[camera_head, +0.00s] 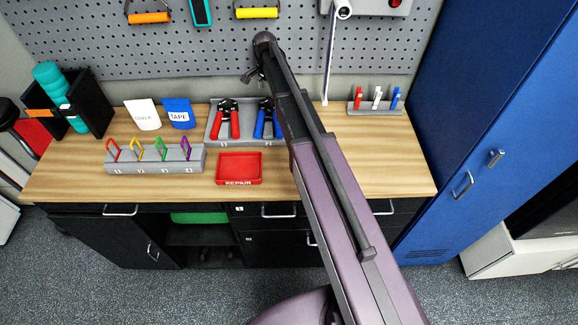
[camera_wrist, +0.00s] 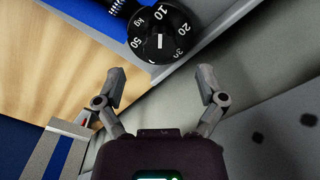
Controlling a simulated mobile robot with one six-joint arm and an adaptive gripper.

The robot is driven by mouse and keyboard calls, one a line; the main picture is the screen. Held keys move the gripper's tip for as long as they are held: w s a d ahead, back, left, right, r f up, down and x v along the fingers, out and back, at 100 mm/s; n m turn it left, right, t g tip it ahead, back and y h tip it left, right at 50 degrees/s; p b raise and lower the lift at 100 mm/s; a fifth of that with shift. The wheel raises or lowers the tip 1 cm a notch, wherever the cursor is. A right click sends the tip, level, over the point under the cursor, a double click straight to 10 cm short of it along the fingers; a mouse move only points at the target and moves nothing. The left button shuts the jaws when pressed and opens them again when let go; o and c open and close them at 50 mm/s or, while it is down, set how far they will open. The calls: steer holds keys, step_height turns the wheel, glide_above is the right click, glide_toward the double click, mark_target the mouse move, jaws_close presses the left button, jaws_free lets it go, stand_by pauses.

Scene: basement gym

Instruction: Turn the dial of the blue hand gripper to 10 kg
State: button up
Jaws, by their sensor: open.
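The blue hand gripper (camera_head: 260,124) stands in a grey tray (camera_head: 216,135) on the workbench, beside a red hand gripper (camera_head: 228,122). In the wrist view its black dial (camera_wrist: 158,22) shows white marks 10, 20, 30, 50 and kg. A short white bar stands near upright at the dial's middle; I cannot tell which number it points to. Part of the blue handle (camera_wrist: 92,12) shows at the top left. My gripper (camera_wrist: 160,80) is open and empty, its fingers apart, just below the dial in that view and not touching it.
The red REPAIR tray (camera_head: 239,170) sits in front. A rack of coloured carabiners (camera_head: 155,160), the chalk and tape pouches (camera_head: 179,112) and a black box (camera_head: 95,100) are left. A marker holder (camera_head: 376,108) is right. The pegboard (camera_head: 200,50) rises behind; bare wood lies at front right.

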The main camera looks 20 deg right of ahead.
mark_target(289, 178)
steer(key=shift+r+p, duration=1.3)
steer(key=shift+r, duration=0.3)
steer(key=s+f+n+b, duration=0.3)
steer(key=s+f+b, duration=0.1)
steer(key=s, duration=0.5)
steer(key=s+f+n+b, duration=0.4)
steer(key=s, duration=0.6)
steer(key=s+f+n+b, duration=0.4)
steer(key=s, duration=0.6)
steer(key=shift+a+f, duration=0.2)
steer(key=shift+a, duration=0.2)
steer(key=shift+s+f+n+b, duration=0.2)
steer(key=shift+s+n+b, duration=0.2)
steer(key=shift+s, duration=0.25)
steer(key=shift+s, duration=0.15)
